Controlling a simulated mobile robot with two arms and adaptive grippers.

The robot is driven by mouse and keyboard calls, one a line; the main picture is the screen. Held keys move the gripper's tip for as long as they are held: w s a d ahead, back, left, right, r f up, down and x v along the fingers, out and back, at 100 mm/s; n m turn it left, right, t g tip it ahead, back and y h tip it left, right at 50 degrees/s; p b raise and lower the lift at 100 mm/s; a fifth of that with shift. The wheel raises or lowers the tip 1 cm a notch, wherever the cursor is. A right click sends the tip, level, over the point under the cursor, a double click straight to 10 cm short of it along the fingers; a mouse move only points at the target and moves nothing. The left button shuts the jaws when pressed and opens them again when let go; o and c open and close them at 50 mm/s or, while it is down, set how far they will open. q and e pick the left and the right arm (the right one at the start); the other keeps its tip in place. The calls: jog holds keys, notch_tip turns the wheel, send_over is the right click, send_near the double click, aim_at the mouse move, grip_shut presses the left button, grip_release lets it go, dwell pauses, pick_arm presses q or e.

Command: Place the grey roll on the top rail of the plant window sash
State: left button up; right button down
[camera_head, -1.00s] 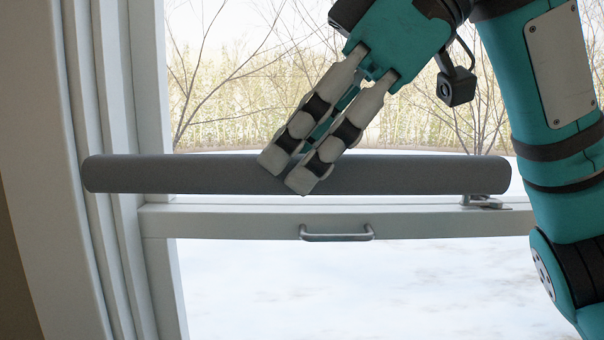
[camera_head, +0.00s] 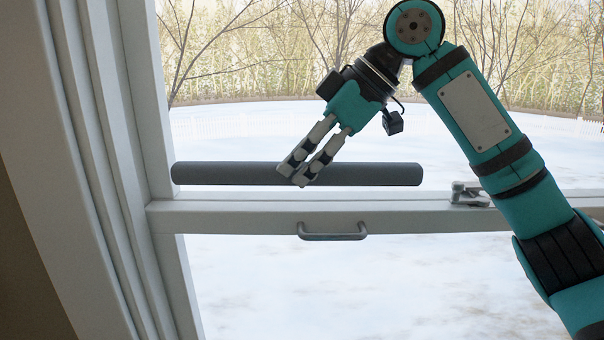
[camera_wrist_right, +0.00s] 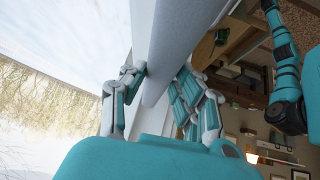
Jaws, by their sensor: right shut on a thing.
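The grey roll (camera_head: 380,175) lies level, lengthwise along the window, in the head view. My right gripper (camera_head: 296,179) is shut on it near its middle, reaching down from the upper right. The top rail of the window sash (camera_head: 240,215) runs just below the roll, roughly parallel to it. A thin pale strip shows between them; I cannot tell whether they touch. In the right wrist view the roll (camera_wrist_right: 180,45) passes between the fingers of my right gripper (camera_wrist_right: 165,95), beside the white rail (camera_wrist_right: 142,30).
A metal pull handle (camera_head: 332,232) is on the rail's front face. A metal latch (camera_head: 470,195) stands on the rail right of the roll. The white window frame (camera_head: 85,170) rises at the left. Snow and bare trees lie outside.

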aim_at(355, 167)
notch_tip(355, 167, down, 3)
jog(key=shift+r+p, duration=0.1)
jog(key=shift+p, duration=0.9)
jog(key=shift+w+f, duration=0.1)
jog(key=shift+f, duration=0.3)
jog(key=shift+f, duration=0.1)
jog(key=c, duration=1)
grip_release()
jog(key=shift+d+r, duration=0.1)
jog(key=shift+r, duration=0.15)
jog(key=b+v, duration=0.3)
jog(key=v, duration=0.7)
jog(key=shift+d+r+b, duration=0.15)
jog(key=shift+r+b, duration=0.15)
jog(key=shift+b, duration=0.1)
jog(key=shift+d+r, duration=0.25)
jog(key=shift+r, duration=0.15)
